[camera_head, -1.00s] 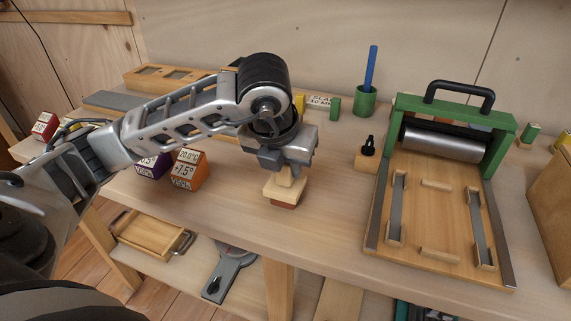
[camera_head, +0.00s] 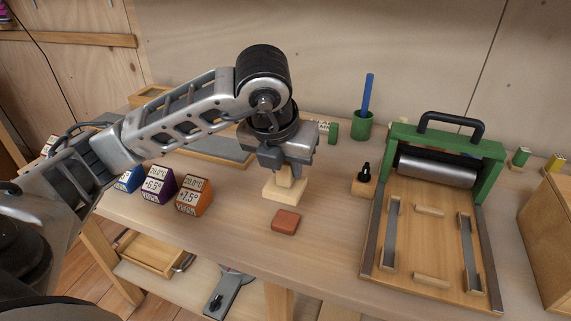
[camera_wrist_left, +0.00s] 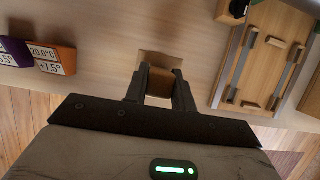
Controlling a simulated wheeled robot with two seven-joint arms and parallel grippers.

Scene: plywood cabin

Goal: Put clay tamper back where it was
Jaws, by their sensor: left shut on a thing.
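The clay tamper (camera_head: 285,191), a pale wooden block with an upright handle, is in my left gripper (camera_head: 288,170). The gripper is shut on the handle and points down. The tamper's flat base is behind and slightly left of a reddish clay block (camera_head: 286,222), apart from it in the head view. Whether the base touches the table I cannot tell. In the left wrist view the tamper (camera_wrist_left: 160,62) shows between and beyond the fingers (camera_wrist_left: 160,90). The clay is hidden there. My right gripper is not in view.
A green-framed roller press (camera_head: 436,165) stands on the workbench to the right, with a small wooden block holding a black-topped piece (camera_head: 363,184) beside it. A green cup with a blue rod (camera_head: 362,125) is behind. Coloured label blocks (camera_head: 194,195) stand left. A grey plate (camera_head: 205,147) lies behind my arm.

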